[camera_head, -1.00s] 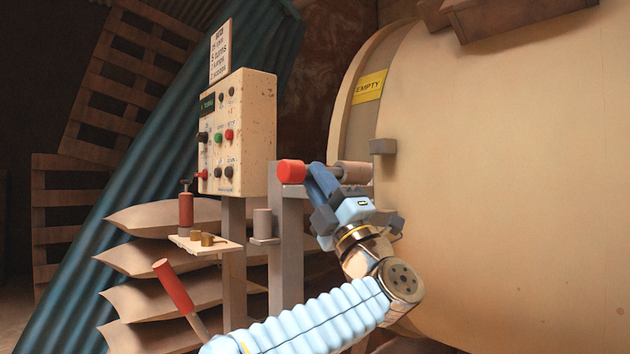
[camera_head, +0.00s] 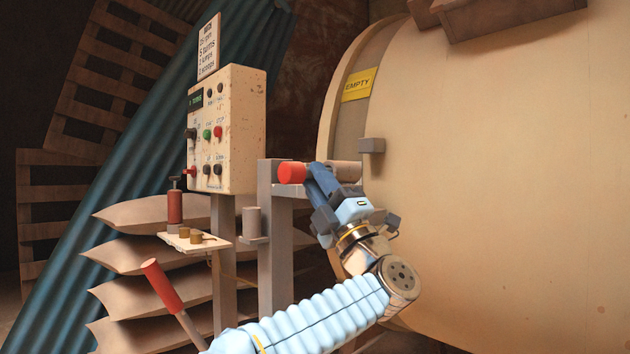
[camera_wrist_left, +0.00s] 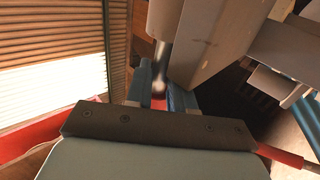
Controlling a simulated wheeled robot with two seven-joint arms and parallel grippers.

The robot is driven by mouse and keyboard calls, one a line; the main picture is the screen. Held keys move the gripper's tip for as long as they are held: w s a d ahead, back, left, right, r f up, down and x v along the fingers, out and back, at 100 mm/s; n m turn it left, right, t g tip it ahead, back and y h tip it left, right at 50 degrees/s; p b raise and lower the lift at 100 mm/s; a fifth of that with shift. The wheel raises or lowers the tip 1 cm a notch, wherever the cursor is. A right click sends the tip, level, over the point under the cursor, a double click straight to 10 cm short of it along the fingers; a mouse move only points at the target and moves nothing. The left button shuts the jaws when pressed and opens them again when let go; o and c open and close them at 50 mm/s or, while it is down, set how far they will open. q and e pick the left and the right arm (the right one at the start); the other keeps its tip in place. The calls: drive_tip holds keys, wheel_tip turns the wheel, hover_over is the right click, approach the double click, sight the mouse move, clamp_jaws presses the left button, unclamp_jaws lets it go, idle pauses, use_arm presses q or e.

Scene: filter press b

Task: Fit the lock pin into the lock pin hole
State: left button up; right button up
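The lock pin has a red head (camera_head: 291,173), just left of my left gripper's fingers in the head view. My left gripper (camera_head: 316,180) is shut on the pin behind its head. In the left wrist view a shiny metal shaft (camera_wrist_left: 162,62) runs from between the blue fingers (camera_wrist_left: 162,92) toward a pale cylinder (camera_wrist_left: 164,20). In the head view a pale cylinder (camera_head: 345,171) lies right of the fingers, by the drum's edge. The pin hole's opening is hidden, and I cannot tell whether the pin's tip is inside it. My right gripper is not in view.
A grey post frame (camera_head: 272,225) stands just left of the gripper. The control panel (camera_head: 232,128) is farther left, above a small shelf (camera_head: 220,242) and stacked sacks (camera_head: 125,258). A red-handled lever (camera_head: 162,285) rises at lower left. The large cream drum (camera_head: 500,180) fills the right.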

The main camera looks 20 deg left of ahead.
use_arm(q)
drive_tip(key=o, duration=0.5)
drive_tip(key=shift+c, duration=0.2)
drive_tip(key=b+v, duration=0.9)
drive_tip(key=v, duration=0.3)
drive_tip(key=shift+c, duration=0.2)
